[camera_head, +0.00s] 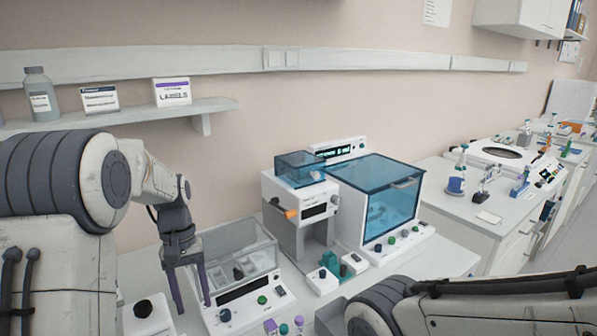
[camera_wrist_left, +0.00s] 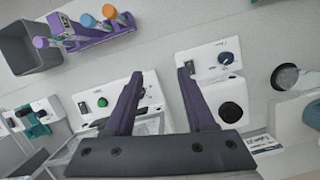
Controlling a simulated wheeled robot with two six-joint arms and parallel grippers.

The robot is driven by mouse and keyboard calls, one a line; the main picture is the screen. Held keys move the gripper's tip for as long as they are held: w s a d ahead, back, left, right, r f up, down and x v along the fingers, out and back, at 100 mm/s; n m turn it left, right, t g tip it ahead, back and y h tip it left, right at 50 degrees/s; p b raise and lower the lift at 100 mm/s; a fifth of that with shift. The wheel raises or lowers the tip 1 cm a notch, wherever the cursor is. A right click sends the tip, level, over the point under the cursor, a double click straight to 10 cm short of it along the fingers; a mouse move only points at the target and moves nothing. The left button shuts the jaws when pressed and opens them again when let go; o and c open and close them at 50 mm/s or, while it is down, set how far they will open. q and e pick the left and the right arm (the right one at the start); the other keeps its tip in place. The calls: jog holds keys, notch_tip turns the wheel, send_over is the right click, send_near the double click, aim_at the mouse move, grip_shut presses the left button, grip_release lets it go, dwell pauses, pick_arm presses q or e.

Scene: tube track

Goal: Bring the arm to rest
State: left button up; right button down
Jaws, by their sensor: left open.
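My left gripper (camera_head: 192,289) hangs down from the arm at the left of the head view, in front of a clear-lidded bench machine (camera_head: 240,264). Its two purple-grey fingers are apart with nothing between them. In the left wrist view the open fingers (camera_wrist_left: 155,82) point toward the bench, above a white control panel (camera_wrist_left: 215,72) with a dark knob. My right arm (camera_head: 480,305) crosses the lower right of the head view. Its gripper is out of the picture.
A purple rack with capped tubes (camera_wrist_left: 90,32) stands next to a grey bin (camera_wrist_left: 30,48). A blue-lidded machine (camera_head: 385,200) stands in the middle. A shelf (camera_head: 120,117) with a bottle (camera_head: 40,95) and boxes is on the wall. Another bench (camera_head: 455,212) with pipettes is at the right.

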pick_arm(q)
jog(key=s+d+r+m, duration=0.1)
jog(key=s+d, duration=0.1)
jog(key=d, duration=0.2)
jog(key=s+d+m, duration=0.2)
jog(key=d, duration=0.1)
jog(key=s+d+r+m+t, duration=0.1)
jog(key=s+d, duration=0.1)
jog(key=d, duration=0.2)
jog(key=shift+d+r+y, duration=0.35)
jog(key=shift+y, duration=0.05)
jog(key=s+d+m, duration=0.4)
jog(key=s, duration=0.4)
jog(key=s+d+m+t, duration=0.1)
jog(key=s+d+m, duration=0.3)
jog(key=s, duration=0.4)
jog(key=shift+s+d+f+t, duration=0.15)
jog(key=shift+s+f+t, duration=0.15)
jog(key=shift+s+f, duration=0.15)
